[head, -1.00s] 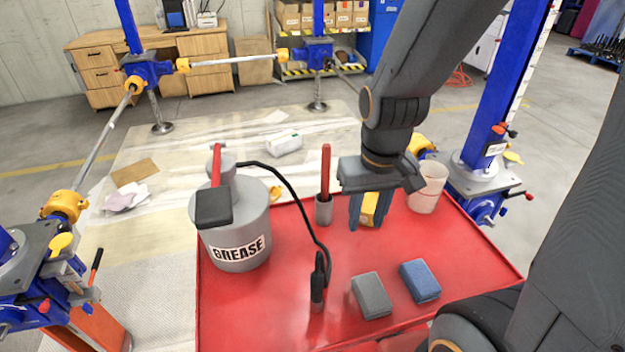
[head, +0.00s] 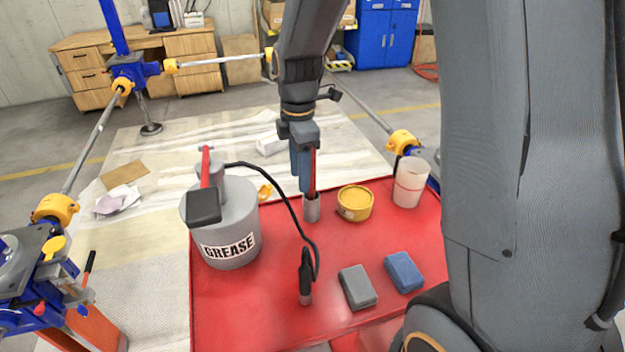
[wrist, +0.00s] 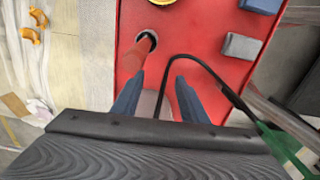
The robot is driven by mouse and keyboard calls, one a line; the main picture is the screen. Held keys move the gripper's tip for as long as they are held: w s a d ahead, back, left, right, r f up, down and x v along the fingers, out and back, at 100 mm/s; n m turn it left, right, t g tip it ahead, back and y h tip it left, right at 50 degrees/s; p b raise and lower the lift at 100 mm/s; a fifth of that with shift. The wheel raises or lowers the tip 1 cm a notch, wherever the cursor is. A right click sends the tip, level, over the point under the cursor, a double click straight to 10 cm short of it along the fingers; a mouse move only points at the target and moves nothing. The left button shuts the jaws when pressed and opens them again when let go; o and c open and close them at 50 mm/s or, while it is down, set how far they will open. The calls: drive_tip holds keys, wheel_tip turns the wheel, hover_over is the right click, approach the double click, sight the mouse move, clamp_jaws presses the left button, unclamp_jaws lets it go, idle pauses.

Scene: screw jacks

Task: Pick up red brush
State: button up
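The red brush (head: 312,170) stands in a small grey cup (head: 312,208) on the red tabletop (head: 255,300). Only its red handle shows. My gripper (head: 303,185) is right by the handle, which shows just to the right of the blue fingers in the head view. In the wrist view my gripper (wrist: 160,76) is open, with nothing seen held between its fingers. The brush handle (wrist: 131,70) there runs up to the cup (wrist: 147,40) along the outside of the left finger. Whether finger and handle touch, I cannot tell.
A grey grease can (head: 228,235) with a black hose stands close on the left. A yellow tin (head: 355,203) and a white cup (head: 409,183) are to the right. A grey block (head: 357,287) and a blue block (head: 404,272) lie nearer the front.

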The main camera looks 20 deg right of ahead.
sight(312, 180)
drive_tip(key=w+d+r+n, duration=0.2)
drive_tip(key=r, duration=0.1)
drive_tip(key=d+r+n, duration=0.1)
drive_tip(key=r, duration=0.1)
drive_tip(key=shift+w+d+r+p, duration=0.25)
drive_tip(key=shift+w+p, duration=0.05)
drive_tip(key=shift+w, duration=0.1)
wheel_tip(312, 180, down, 7)
drive_tip(key=p, duration=0.2)
drive_tip(key=shift+w+d+f+p, duration=0.15)
drive_tip(key=shift+w+f+p, duration=0.05)
drive_tip(key=shift+w+p, duration=0.15)
drive_tip(key=shift+c, duration=0.5)
clamp_jaws()
